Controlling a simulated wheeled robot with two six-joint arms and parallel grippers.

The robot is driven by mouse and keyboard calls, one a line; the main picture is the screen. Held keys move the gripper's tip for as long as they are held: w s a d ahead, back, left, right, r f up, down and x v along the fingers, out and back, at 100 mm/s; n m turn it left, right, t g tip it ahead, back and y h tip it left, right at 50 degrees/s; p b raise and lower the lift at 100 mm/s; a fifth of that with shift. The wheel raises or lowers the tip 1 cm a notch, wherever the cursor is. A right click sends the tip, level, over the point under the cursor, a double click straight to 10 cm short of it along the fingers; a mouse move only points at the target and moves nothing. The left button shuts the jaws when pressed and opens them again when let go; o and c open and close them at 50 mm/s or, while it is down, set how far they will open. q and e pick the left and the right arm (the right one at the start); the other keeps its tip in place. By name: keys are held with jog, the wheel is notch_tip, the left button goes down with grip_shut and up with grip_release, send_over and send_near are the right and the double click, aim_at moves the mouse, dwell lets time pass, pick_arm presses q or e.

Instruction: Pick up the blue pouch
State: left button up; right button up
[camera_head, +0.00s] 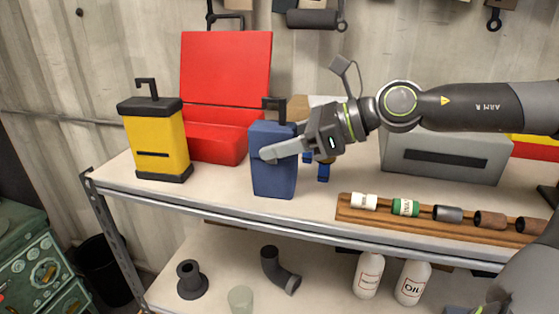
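The blue pouch (274,177) is a dark blue upright block with a black hooked handle on top. It stands on the upper shelf (215,197), near its front edge. My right gripper (272,150) reaches in from the right at the pouch's upper part. One grey finger lies across the pouch's front face. The other finger is hidden, so I cannot tell whether the gripper is closed on the pouch. My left gripper is not in view.
A yellow canister (158,145) and an open red box (215,145) stand to the left. A grey box (445,158) and a wooden rack (400,222) with small cylinders are at right. Small blue items (323,172) sit just right of the pouch. Bottles (412,284) stand below.

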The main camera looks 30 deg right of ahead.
jog(key=shift+w+a, duration=0.15)
jog(key=shift+w, duration=0.1)
jog(key=c, duration=0.5)
jog(key=shift+c, duration=1.2)
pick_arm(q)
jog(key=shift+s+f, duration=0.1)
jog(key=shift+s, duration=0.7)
